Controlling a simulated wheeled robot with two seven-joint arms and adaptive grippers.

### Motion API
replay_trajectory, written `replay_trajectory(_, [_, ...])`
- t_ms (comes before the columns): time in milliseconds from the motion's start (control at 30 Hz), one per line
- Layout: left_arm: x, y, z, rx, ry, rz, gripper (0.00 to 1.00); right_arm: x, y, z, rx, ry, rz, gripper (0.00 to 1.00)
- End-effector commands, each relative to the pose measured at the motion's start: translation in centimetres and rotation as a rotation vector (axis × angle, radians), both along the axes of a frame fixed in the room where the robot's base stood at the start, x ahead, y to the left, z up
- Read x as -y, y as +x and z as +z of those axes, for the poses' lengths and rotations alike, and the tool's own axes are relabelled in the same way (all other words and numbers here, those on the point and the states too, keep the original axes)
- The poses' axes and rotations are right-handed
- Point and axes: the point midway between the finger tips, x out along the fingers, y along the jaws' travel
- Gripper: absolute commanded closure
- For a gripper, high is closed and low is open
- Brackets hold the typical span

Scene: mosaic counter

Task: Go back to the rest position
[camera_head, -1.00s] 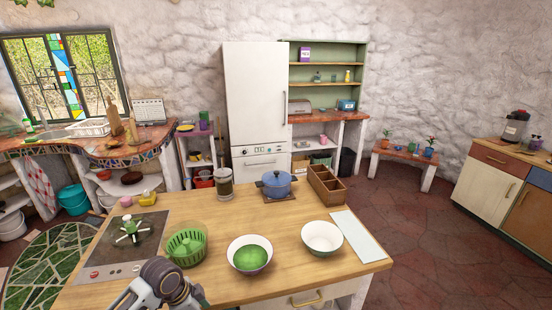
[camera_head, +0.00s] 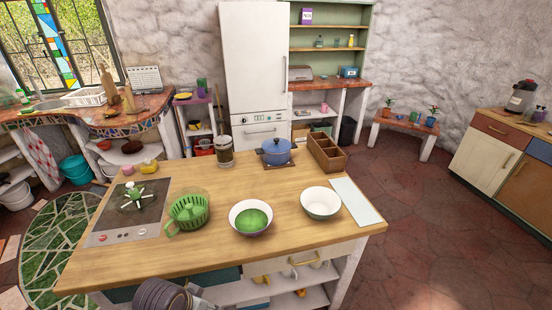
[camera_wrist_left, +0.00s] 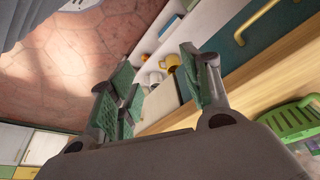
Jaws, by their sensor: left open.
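My left gripper (camera_wrist_left: 150,85) is open, with green-padded fingers spread and nothing between them in the left wrist view. It is beside the counter's front side, off the worktop. In the head view a dark rounded part of my left arm shows at the bottom edge, in front of the wooden counter (camera_head: 300,175); its fingers are not clear there. My right gripper is in neither view.
On the counter stand a green colander (camera_head: 188,212), a bowl with green contents (camera_head: 235,219), an empty bowl (camera_head: 321,203), a blue pot (camera_head: 274,152) and a wooden box (camera_head: 327,155). Below the worktop are shelves with mugs (camera_wrist_left: 153,78) and a drawer. Red floor lies at the right.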

Motion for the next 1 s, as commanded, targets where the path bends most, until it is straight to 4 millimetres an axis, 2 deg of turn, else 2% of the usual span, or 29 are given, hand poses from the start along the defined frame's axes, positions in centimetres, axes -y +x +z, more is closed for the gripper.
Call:
replay_trajectory(567, [-2.3,-2.9,0.7,-0.004,0.017,0.222,0.52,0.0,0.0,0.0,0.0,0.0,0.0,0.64])
replay_trajectory(1000, [-2.0,-1.7,-4.0,-0.019,0.02,0.215,0.52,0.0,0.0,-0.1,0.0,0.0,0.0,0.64])
